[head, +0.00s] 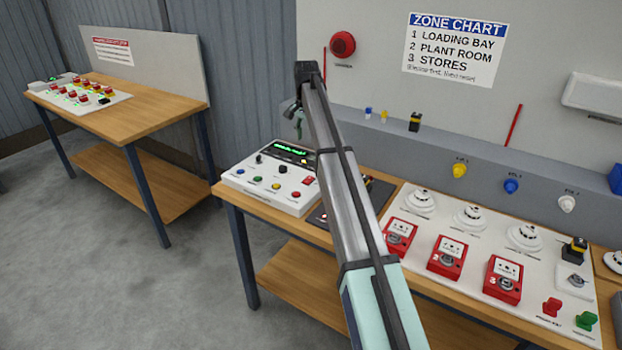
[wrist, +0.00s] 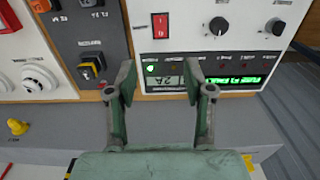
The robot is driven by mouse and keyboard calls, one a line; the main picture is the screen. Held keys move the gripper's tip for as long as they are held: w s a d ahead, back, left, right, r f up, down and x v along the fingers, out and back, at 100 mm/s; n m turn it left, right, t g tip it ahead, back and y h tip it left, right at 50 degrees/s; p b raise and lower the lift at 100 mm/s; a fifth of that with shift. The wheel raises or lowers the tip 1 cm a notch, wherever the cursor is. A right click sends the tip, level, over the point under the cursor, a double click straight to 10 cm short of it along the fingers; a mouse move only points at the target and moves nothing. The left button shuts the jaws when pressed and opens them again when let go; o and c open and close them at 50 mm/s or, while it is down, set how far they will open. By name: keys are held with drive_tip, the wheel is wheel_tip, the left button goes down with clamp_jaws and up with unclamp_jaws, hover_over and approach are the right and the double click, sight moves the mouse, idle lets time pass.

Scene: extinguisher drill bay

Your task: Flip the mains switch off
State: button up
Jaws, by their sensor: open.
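A white control box (head: 270,178) with a green-lit display stands at the left end of the near bench. A red rocker switch (head: 309,181) is on its right side, and it also shows in the wrist view (wrist: 160,25). It looks like the mains switch, but its label is too small to read, and I cannot tell which way it is tipped. My gripper (wrist: 160,80) is open and empty over the display edge of the box, apart from the rocker. In the head view my arm hides most of my gripper (head: 297,112).
Beside the box is a dark panel (wrist: 82,40) with a yellow-and-black switch (wrist: 92,65). Red call points (head: 446,257) and white detectors (head: 470,217) sit further right. Several knobs and buttons crowd the box. A second bench (head: 150,105) stands at the left.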

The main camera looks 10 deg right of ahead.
sight(307, 181)
wheel_tip(307, 181, down, 17)
drive_tip(key=p, duration=0.4)
drive_tip(key=shift+p, duration=0.35)
